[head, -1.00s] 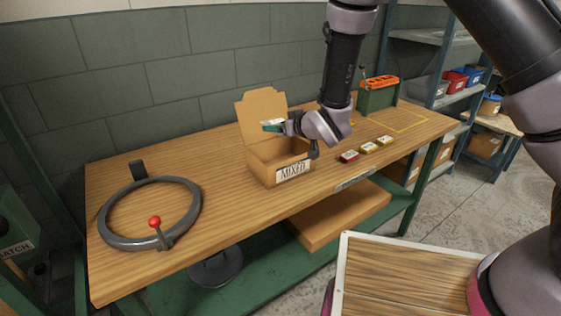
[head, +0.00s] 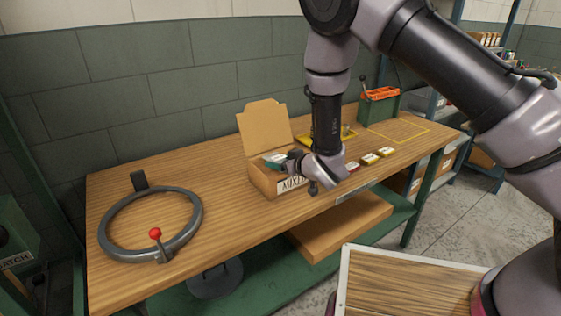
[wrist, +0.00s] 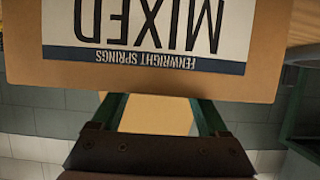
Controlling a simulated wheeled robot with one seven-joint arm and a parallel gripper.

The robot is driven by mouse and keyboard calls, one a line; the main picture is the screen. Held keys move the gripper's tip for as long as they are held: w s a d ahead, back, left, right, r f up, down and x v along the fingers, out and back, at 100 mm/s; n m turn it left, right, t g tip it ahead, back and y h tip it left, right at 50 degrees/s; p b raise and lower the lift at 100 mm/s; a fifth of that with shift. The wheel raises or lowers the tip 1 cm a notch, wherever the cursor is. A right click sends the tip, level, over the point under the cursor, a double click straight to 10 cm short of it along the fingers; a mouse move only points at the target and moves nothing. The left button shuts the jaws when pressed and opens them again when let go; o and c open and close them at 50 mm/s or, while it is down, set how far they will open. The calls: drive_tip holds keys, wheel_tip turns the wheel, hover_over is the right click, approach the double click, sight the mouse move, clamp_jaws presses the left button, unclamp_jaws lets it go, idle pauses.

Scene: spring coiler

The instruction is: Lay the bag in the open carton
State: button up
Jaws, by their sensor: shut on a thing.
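The open carton (head: 261,178) stands on the bench with its back flap raised. Its front label reads MIXED. My gripper (head: 274,159) reaches over the front of the carton, with its green fingers low at the opening. In the wrist view the carton's front wall (wrist: 25,65) fills the upper part, with its label upside down, and hides the fingertips of my gripper (wrist: 160,103). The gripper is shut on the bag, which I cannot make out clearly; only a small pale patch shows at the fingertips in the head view.
A grey ring with a red-knobbed lever (head: 155,233) lies on the left of the bench. Several small boxes (head: 369,158) sit right of my gripper. A yellow tray (head: 312,139) and a green machine with an orange top (head: 379,105) stand behind. The bench between ring and carton is clear.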

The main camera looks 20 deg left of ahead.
drive_tip(key=shift+f, duration=0.4)
drive_tip(key=o, duration=1.4)
drive_tip(key=shift+r, duration=0.5)
drive_tip(key=v, duration=1.2)
drive_tip(key=w+d+r+m+t+h, duration=0.2)
drive_tip(key=w+d+r+m+h, duration=0.25)
drive_tip(key=w+d+r, duration=0.6)
drive_tip(key=s+d+r+m+g+h, duration=0.15)
drive_tip(key=d+r+m, duration=0.35)
drive_tip(key=d+r, duration=0.6)
drive_tip(key=s+d+r+m+h, duration=0.2)
drive_tip(key=s+d+r, duration=0.45)
drive_tip(key=d, duration=0.35)
drive_tip(key=s+d+r+m, duration=0.1)
drive_tip(key=s+d, duration=0.1)
drive_tip(key=s, duration=0.2)
drive_tip(key=s+d+r+g, duration=0.1)
drive_tip(key=s+d+r, duration=0.1)
drive_tip(key=s, duration=0.3)
drive_tip(key=s+d+r+m+g, duration=0.1)
drive_tip(key=s+d+r, duration=0.1)
drive_tip(key=s, duration=0.3)
drive_tip(key=shift+r+m, duration=0.2)
drive_tip(key=shift+m, duration=0.15)
